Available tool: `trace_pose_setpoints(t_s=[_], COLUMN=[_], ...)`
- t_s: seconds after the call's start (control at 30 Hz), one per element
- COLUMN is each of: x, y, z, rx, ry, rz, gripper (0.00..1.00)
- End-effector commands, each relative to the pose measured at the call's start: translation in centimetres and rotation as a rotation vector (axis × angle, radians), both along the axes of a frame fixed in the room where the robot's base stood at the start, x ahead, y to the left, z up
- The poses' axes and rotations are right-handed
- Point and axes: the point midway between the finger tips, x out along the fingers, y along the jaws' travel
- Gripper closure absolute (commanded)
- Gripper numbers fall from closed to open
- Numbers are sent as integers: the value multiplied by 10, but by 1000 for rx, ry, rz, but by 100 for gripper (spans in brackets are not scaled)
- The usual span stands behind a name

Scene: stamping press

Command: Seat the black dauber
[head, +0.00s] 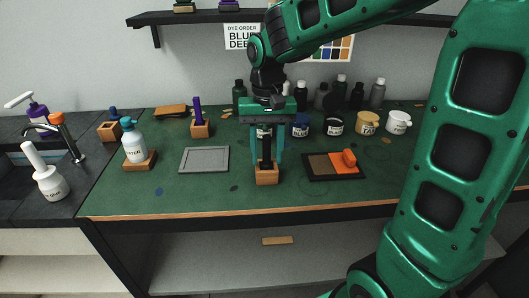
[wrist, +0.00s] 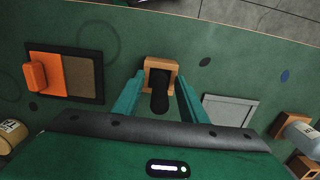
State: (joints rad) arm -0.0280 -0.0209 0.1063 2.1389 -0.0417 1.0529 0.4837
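The black dauber (head: 266,150) stands upright at a small wooden block (head: 267,178) near the front middle of the green table. Its lower end appears to be inside the block's socket, but how deep it sits I cannot tell. In the wrist view the dauber (wrist: 159,100) points toward the camera, with the wooden block (wrist: 174,66) around its far end. My gripper (head: 267,160) comes down from above with one finger on each side of the dauber. In the wrist view my gripper (wrist: 159,88) shows gaps between both fingers and the dauber, so it is open.
A grey tray (head: 204,160) lies left of the block, and a dark tray with an orange pad (head: 334,169) lies right. A purple dauber stands in another block (head: 200,130). Ink jars (head: 334,127) and dark bottles line the back. The table front is clear.

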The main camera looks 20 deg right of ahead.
Motion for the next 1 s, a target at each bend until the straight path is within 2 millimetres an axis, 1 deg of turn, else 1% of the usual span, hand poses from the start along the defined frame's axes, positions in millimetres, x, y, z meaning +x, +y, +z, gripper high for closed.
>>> trace_pose_setpoints(t_s=[0.23, 0.37, 0.47, 0.7, 0.8, 0.9, 1.0], x=[0, 1, 2, 5, 6, 6, 7], y=[0, 0, -1, -1, -1, -1, -2], z=[1, 11, 27, 72, 87, 98, 104], rx=[0, 0, 0, 0, 0, 1, 0], ry=[-1, -2, -3, -3, -2, -1, 0], rz=[0, 0, 0, -1, -1, 0, 0], gripper=[62, 62, 62, 62, 62, 62, 62])
